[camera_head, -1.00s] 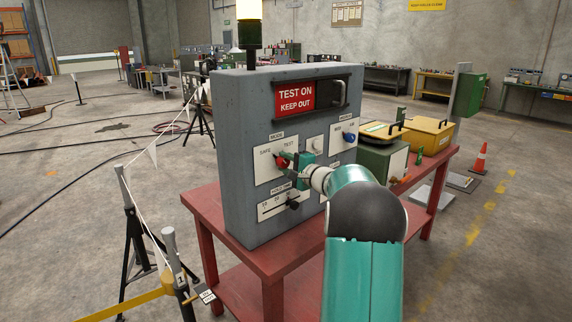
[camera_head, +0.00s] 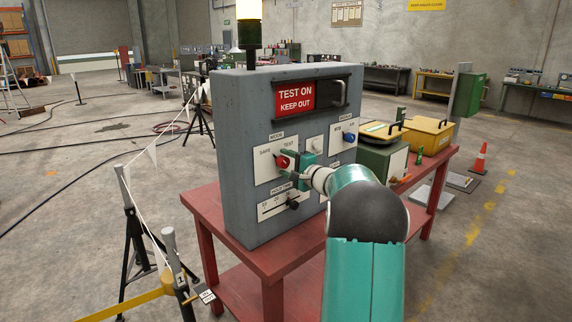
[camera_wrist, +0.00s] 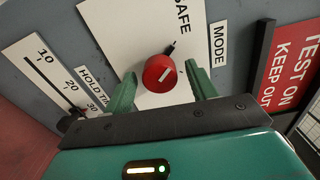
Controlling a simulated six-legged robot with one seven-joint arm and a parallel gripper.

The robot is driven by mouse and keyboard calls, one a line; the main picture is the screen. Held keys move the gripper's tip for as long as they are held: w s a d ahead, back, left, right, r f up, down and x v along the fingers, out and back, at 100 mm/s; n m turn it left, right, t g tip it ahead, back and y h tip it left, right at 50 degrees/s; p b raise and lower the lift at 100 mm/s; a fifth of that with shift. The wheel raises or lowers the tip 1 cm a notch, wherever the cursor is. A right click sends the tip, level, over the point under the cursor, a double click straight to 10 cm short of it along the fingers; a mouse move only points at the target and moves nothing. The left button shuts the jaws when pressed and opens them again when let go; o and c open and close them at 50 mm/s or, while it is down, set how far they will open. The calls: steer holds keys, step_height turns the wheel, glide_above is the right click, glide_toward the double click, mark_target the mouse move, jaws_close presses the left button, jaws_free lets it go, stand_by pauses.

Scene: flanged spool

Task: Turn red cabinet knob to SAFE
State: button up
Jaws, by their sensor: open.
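The red knob (camera_head: 282,162) sits on a white plate (camera_head: 263,170) on the grey cabinet, below a MODE label, with SAFE at upper left and TEST at upper right. In the wrist view the red knob (camera_wrist: 158,74) carries a short white line slanting up and right; a small black mark lies beside it toward the SAFE word (camera_wrist: 182,15). I cannot tell the exact setting. My gripper (camera_wrist: 161,76) is open, one green finger on either side of the knob, with visible gaps. In the head view my gripper (camera_head: 296,168) is just right of the knob. TEST is hidden in the wrist view.
A hold-time slider (camera_head: 292,202) lies just below the knob and a blue knob (camera_head: 349,138) to the right. A red TEST ON sign (camera_head: 294,98) and handle are above. The cabinet stands on a red table (camera_head: 213,207) with a yellow-lidded box (camera_head: 430,133).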

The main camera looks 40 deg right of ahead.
steer(key=s, duration=1.3)
steer(key=shift+d, duration=0.2)
steer(key=shift+s, duration=0.1)
steer(key=a+n+g+y, duration=0.6)
steer(key=a+n+g, duration=0.15)
steer(key=a, duration=2.15)
steer(key=s+a+f+n+g+h, duration=0.1)
steer(key=s+a+n+g, duration=0.1)
steer(key=s+a, duration=0.3)
steer(key=s+a+f+n+g, duration=0.2)
steer(key=s+a+n, duration=0.15)
steer(key=a, duration=0.25)
steer(key=s+a+f+n+h, duration=0.1)
steer(key=s+a+n+h, duration=0.1)
steer(key=s, duration=0.4)
steer(key=s+a+f+n+h, duration=0.1)
steer(key=s+f+n+h, duration=0.1)
steer(key=s, duration=0.4)
steer(key=shift+s+a+n+g+h, duration=0.45)
steer(key=shift+n+h, duration=0.15)
steer(key=shift+h, duration=0.2)
